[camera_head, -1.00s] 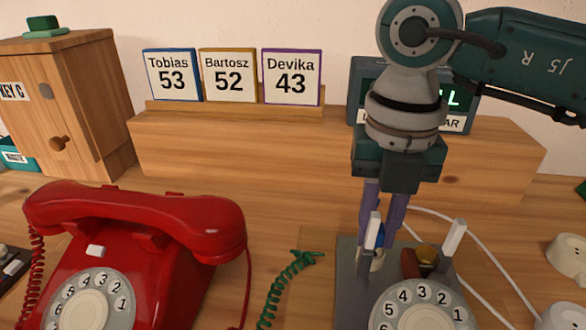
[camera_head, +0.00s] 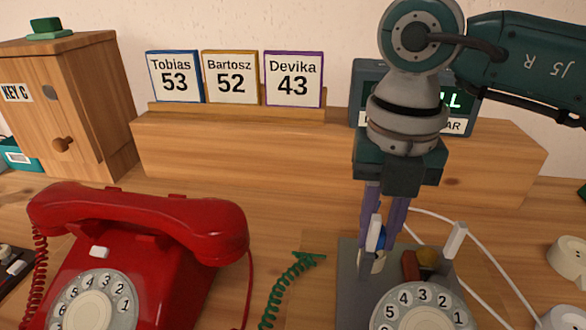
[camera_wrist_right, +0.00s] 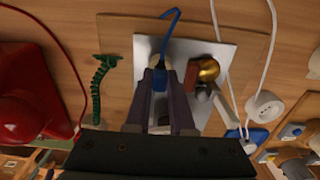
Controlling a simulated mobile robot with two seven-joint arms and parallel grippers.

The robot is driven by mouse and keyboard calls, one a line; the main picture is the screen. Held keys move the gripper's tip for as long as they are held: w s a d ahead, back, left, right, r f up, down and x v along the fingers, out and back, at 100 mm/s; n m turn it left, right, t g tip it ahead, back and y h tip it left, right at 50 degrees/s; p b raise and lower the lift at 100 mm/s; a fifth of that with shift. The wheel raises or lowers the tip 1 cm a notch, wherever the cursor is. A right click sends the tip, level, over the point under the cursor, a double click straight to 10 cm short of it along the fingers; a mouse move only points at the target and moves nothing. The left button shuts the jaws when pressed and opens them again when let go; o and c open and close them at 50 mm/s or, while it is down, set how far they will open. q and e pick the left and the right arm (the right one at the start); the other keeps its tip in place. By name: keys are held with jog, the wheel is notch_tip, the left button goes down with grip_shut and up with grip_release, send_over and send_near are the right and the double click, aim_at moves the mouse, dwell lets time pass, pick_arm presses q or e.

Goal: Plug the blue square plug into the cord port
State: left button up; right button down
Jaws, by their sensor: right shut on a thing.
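My right gripper (camera_head: 384,240) points down over the grey metal base of a dial phone (camera_head: 350,285) at the lower right of the head view. Its purple fingers are shut on a small blue plug (camera_head: 382,243), mostly hidden between them. In the right wrist view the blue plug (camera_wrist_right: 160,79) shows between the fingertips, with a blue cord running off towards the top. A second blue piece (camera_wrist_right: 248,138) lies at the right, by a white cord. I cannot tell which opening is the cord port, nor whether the held plug touches anything. My left gripper is not in view.
A red dial phone (camera_head: 150,230) stands at the left. A green coiled cord (camera_head: 287,283) lies between the phones. A red block and brass knob (camera_head: 426,258) sit close beside the gripper. White cords and a round white socket (camera_head: 568,256) are at the right. A wooden ledge (camera_head: 240,145) runs behind.

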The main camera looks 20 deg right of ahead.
jog(key=shift+f+b, duration=0.4)
jog(key=shift+f, duration=0.15)
jog(key=c, duration=0.7)
grip_release()
jog(key=shift+r, duration=0.1)
notch_tip(320, 180, up, 10)
jog(key=shift+f+p, duration=0.1)
jog(key=shift+p, duration=0.65)
